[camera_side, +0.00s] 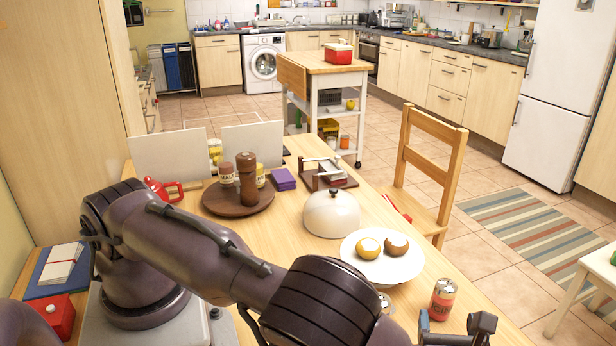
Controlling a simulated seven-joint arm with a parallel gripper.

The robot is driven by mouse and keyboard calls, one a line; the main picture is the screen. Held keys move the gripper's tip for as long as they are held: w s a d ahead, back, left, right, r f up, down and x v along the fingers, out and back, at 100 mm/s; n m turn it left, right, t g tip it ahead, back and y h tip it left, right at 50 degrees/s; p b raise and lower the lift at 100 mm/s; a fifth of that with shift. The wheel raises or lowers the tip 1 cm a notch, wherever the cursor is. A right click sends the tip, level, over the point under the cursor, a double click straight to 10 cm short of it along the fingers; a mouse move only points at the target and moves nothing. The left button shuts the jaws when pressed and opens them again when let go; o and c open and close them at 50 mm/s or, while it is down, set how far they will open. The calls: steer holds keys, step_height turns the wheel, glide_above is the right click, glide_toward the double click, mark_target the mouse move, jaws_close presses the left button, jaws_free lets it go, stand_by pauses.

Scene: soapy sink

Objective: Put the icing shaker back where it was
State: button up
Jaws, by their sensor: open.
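My gripper (454,328) is at the bottom edge, partly cut off, with its two fingers apart. A round metallic top (385,302) shows behind my arm, mostly hidden. Jars with pale labels (227,173) stand on a round brown tray (223,206).
A white plate (352,258) holds two round cakes or buns, beside a white dome (331,214). A dark brown mill (246,178), purple stack (283,179) and red teapot (163,189) are farther back. The table's right edge is close to the can.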

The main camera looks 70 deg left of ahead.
steer(key=s+a+r+n+g+h, duration=0.35)
steer(key=a+r+n, duration=0.25)
steer(key=r, duration=0.2)
steer(key=s+a+r+n+g+h, duration=0.35)
steer(key=a+r+n+g, duration=0.2)
steer(key=r+n, duration=0.2)
steer(key=s+a+r+n+t+h, duration=0.2)
steer(key=s+r+n, duration=0.3)
steer(key=s, duration=0.3)
steer(key=s+a+r+n+t+h, duration=0.2)
steer(key=s+r+n+h, duration=0.3)
steer(key=s, duration=0.3)
steer(key=shift+r+t+h, duration=0.3)
steer(key=shift+r+t, duration=0.4)
steer(key=shift+r, duration=0.15)
